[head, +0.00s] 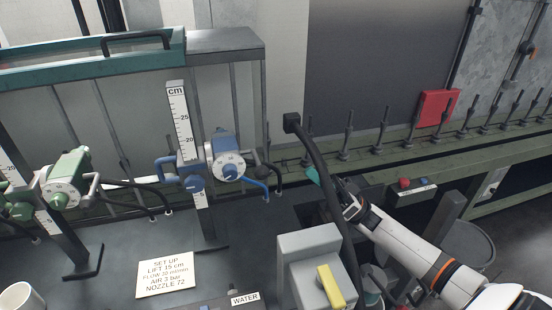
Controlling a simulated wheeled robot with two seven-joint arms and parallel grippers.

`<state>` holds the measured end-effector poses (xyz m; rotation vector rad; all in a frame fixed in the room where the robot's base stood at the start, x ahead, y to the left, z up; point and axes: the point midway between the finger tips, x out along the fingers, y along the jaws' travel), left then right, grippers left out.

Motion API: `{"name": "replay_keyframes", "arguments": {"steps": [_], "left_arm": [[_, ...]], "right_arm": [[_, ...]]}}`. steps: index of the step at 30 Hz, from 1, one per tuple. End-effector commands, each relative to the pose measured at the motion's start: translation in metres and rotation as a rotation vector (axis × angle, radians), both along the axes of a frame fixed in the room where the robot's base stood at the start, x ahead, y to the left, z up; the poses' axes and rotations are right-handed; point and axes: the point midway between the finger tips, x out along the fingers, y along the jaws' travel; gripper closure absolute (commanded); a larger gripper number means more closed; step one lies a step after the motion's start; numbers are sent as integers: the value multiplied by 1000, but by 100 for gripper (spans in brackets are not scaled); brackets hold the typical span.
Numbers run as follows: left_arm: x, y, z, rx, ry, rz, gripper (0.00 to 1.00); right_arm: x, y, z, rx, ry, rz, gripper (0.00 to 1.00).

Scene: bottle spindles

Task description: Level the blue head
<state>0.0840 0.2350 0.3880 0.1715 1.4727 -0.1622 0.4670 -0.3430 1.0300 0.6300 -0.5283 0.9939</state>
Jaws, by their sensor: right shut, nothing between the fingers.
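The blue head (229,157) is a blue-and-white drum with a dial, in the middle left of the head view. It is carried beside a blue clamp (190,176) on an upright post with a cm scale (180,121). It looks tilted, its right end higher. A blue hooked nozzle (258,185) hangs at its right. My right gripper (318,180) is shut and empty, to the right of the blue head and apart from it. A dark hose passes in front of it and partly hides it. My left gripper is not in view.
A green head (66,182) is on another post at left. A card (165,274) gives settings, including lift 15 cm. A grey box with a yellow lever (330,286) stands near my right arm. A rail with several spindles (382,128) runs behind. A white cup (20,298) is at lower left.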

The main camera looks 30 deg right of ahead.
Motion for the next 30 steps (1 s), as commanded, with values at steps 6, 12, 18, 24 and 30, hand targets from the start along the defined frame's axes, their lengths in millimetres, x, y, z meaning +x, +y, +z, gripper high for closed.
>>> {"name": "replay_keyframes", "arguments": {"steps": [6,12,18,24,30], "left_arm": [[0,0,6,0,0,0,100],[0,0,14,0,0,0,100],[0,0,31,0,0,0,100],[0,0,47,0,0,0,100],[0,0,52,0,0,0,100]], "right_arm": [[0,0,5,113,141,137,100],[8,10,20,122,150,151,100],[27,34,49,123,148,150,100],[46,59,77,123,147,149,100],[40,74,50,124,153,147,100]]}}
